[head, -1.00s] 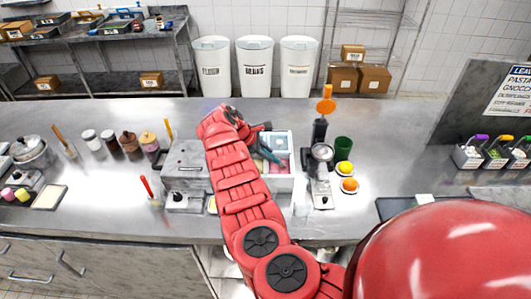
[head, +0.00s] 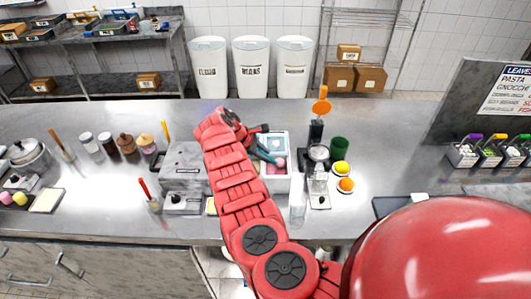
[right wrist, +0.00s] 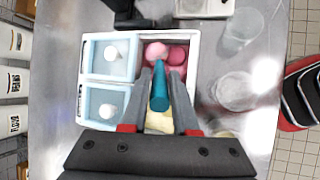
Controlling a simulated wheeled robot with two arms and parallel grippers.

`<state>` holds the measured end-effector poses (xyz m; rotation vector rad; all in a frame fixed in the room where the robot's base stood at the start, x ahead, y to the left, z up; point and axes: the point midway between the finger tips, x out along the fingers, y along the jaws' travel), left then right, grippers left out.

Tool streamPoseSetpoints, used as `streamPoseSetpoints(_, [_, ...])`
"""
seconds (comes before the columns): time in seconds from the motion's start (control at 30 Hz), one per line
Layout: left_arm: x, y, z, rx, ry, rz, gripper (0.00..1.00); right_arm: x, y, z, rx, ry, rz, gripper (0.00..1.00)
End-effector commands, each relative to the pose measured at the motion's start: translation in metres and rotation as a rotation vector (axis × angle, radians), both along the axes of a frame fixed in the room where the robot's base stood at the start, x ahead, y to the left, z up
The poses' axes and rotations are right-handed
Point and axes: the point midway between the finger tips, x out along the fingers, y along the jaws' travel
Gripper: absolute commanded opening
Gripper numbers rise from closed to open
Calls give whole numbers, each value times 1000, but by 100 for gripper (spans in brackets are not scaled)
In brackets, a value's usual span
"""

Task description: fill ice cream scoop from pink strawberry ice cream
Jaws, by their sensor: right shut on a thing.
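A white ice cream box (right wrist: 200,35) with compartments stands on the steel counter; it also shows in the head view (head: 278,184). Two compartments have pale blue lids (right wrist: 106,58) with white knobs. Pink strawberry ice cream (right wrist: 178,56) fills an open compartment at the box's upper right in the wrist view. A pale yellow one (right wrist: 160,122) is partly hidden by my fingers. My right gripper (right wrist: 160,78) is shut on the teal handle of the scoop (right wrist: 160,95). A lighter pink ball (right wrist: 155,51) shows at the scoop's far end, over the pink compartment; the bowl is hard to make out.
A grey machine (head: 184,165) stands left of the box. Clear glasses (right wrist: 236,90) stand close to the box. Jars (head: 107,143) line the left counter.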

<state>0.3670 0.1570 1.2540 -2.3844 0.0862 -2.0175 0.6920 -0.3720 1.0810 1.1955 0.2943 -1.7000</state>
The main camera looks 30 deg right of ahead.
Motion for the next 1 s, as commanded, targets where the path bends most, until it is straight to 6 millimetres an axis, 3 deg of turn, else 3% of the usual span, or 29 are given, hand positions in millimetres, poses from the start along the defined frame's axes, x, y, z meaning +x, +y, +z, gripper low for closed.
streamPoseSetpoints(0.27, [0, 0, 5, 0, 0, 0, 50, 0, 0, 5, 0, -1, 1, 0])
streamPoseSetpoints(0.77, [0, 0, 47, 0, 0, 0, 50, 1, 0, 50, 0, -2, 0, 0])
streamPoseSetpoints(1.0, [0, 0, 43, 0, 0, 0, 50, 1, 0, 67, -1, -4, -1, 0])
